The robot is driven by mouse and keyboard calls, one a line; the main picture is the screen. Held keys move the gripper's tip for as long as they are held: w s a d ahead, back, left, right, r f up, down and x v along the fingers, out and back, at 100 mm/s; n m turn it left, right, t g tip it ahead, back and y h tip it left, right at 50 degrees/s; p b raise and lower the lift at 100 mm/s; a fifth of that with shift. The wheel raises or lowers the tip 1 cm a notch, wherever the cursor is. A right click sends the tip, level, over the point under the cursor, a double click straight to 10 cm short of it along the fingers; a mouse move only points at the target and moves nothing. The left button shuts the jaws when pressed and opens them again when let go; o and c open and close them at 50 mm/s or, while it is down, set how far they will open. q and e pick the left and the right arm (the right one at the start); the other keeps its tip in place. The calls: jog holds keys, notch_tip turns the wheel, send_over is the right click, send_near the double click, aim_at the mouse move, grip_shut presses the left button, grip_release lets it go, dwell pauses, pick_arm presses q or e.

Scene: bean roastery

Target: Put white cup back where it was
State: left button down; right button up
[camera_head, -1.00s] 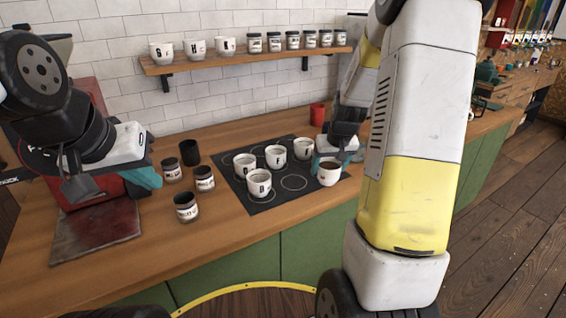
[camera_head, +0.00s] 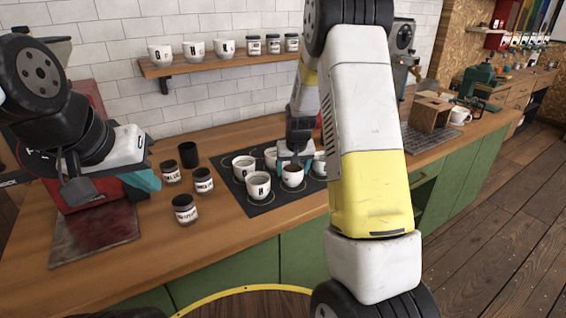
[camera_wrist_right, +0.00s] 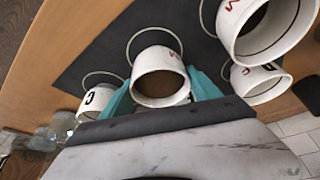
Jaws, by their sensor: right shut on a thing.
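Several dark jars (camera_head: 184,209) and a black cup (camera_head: 188,154) stand left of the mat. A wall shelf (camera_head: 205,63) holds white cups and jars. At right are a wooden box (camera_head: 429,113) and another white cup (camera_head: 460,115).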

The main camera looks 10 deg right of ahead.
jog(key=o, duration=2)
jog(key=shift+f, duration=0.1)
jog(key=s+a+r+y, duration=0.1)
jog(key=s+r, duration=0.5)
jog(key=r, duration=0.3)
jog(key=s+r, duration=0.6)
jog(key=r, duration=0.3)
jog(key=s+a+r+t, duration=0.1)
jog(key=s+a+r, duration=0.1)
jog(key=s, duration=0.8)
jog(key=s+a+r+n+y, duration=0.1)
jog(key=s+r, duration=0.2)
jog(key=s, duration=0.8)
jog(key=shift+a+t, duration=0.4)
jog(key=shift+s+r, duration=0.1)
jog(key=shift+r, duration=0.05)
